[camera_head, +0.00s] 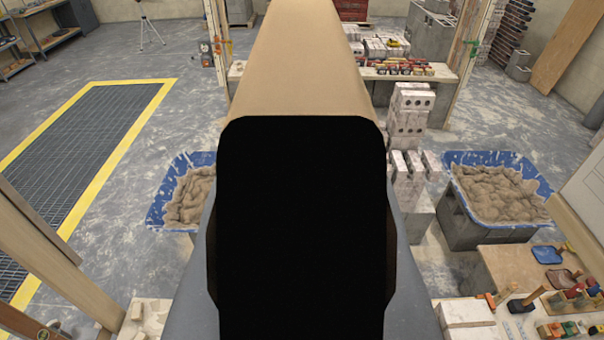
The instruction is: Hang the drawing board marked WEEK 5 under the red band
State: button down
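No drawing board with a readable WEEK 5 mark and no red band shows in this view. A pale board-like panel (584,186) is cut off at the right edge, with no readable mark on the part I see. A large black and tan shape, seemingly part of my own arm or gripper, fills the middle and hides what lies behind it. I cannot make out my gripper's fingertips, or whether they hold anything.
Blue mortar tubs stand left (183,190) and right (498,188). Stacked blocks (409,112) stand right of centre. A tool bench (510,268) is at lower right, timber posts (52,246) at lower left.

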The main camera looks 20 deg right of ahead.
jog(key=w+d+f, duration=0.2)
jog(key=w+f, duration=0.1)
jog(key=w, duration=0.3)
jog(key=shift+w, duration=0.3)
dwell(0.7)
jog(key=shift+f, duration=0.15)
jog(key=c, duration=1.5)
grip_release()
jog(key=shift+s+a, duration=0.1)
jog(key=f+b+v, duration=0.1)
jog(key=b+v, duration=0.3)
jog(key=v, duration=0.9)
jog(key=s+a+f+n+y+b, duration=0.1)
jog(key=a+f+b, duration=0.2)
jog(key=f, duration=0.6)
jog(key=s+a+f+n+y+b, duration=0.1)
jog(key=a+f+y+b, duration=0.1)
jog(key=a+f, duration=0.4)
jog(key=s+a+f+n+g+y+b, duration=0.1)
jog(key=a+f+b, duration=0.3)
jog(key=f, duration=0.7)
jog(key=shift+s+a+f+y+b, duration=0.3)
jog(key=shift+a+f+y, duration=0.1)
jog(key=shift+a, duration=0.3)
